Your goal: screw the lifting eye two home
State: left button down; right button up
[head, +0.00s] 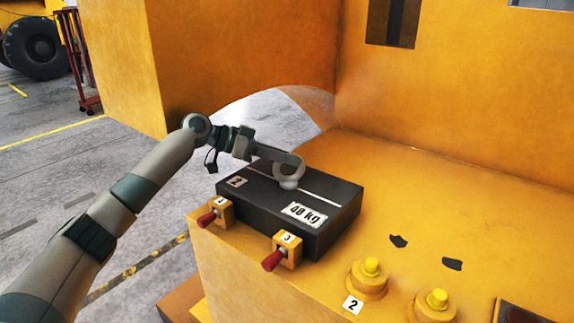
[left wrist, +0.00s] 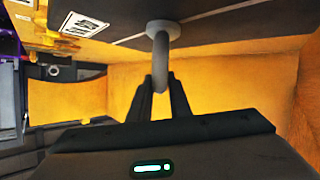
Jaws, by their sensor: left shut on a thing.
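A dark block-shaped casting (head: 325,222) with a "48 kg" label and a smaller number plate lies on the yellow ledge. A grey lifting eye (head: 289,184) stands on its top face, near a thin pale line. My left gripper (head: 293,163) is shut on the eye's ring. In the left wrist view, the two dark fingers (left wrist: 163,92) are at the lower end of the grey eye (left wrist: 163,52), and its round collar is against the dark casting (left wrist: 200,14). I cannot tell whether a gap remains under the collar. My right gripper is not in view.
Two yellow clamps with red handles (head: 272,261) (head: 207,218) stand along the casting's front edge. Yellow knobs (head: 369,280) (head: 436,302) stand on the ledge (head: 440,205) to the right. A tall yellow wall (head: 460,90) rises behind. Grey floor lies left.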

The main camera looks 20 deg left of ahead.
pick_arm(q)
jog(key=shift+r+m+g+b, duration=0.1)
jog(key=shift+m+g+b, duration=0.3)
jog(key=shift+g, duration=0.1)
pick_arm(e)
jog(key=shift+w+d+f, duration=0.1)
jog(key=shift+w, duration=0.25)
pick_arm(q)
jog(key=c, duration=1.6)
grip_release()
jog(key=shift+c, duration=0.2)
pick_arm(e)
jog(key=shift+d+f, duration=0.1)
